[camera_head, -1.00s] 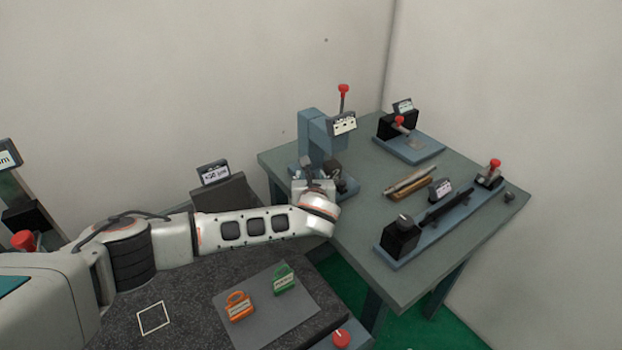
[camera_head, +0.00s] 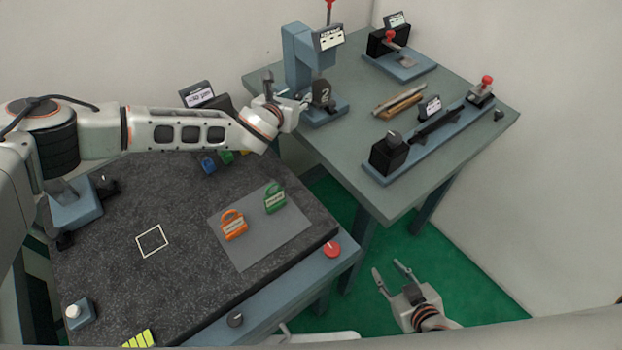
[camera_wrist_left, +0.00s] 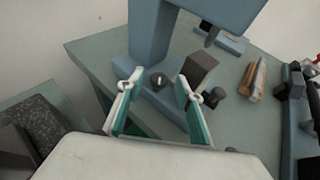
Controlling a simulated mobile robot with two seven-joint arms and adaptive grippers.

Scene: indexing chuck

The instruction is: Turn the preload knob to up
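No label that I can read marks the preload knob, so I cannot tell which knob it is. My left gripper (camera_head: 304,100) is beside the blue press-like fixture (camera_head: 297,52) on the green-grey table. In the left wrist view its two teal-lined fingers (camera_wrist_left: 157,92) are apart. A small dark round part (camera_wrist_left: 157,80) on the fixture base shows between them, and a dark block (camera_wrist_left: 198,68) stands by the right finger. In the head view a dark block marked 2 (camera_head: 322,92) is just right of the gripper. My right gripper (camera_head: 392,274) is open and empty above the green floor.
A long blue fixture with a black knobbed block (camera_head: 389,155) lies along the table's front. Rods (camera_head: 400,100) lie mid-table. A red knob (camera_head: 332,250) is on the bench's edge.

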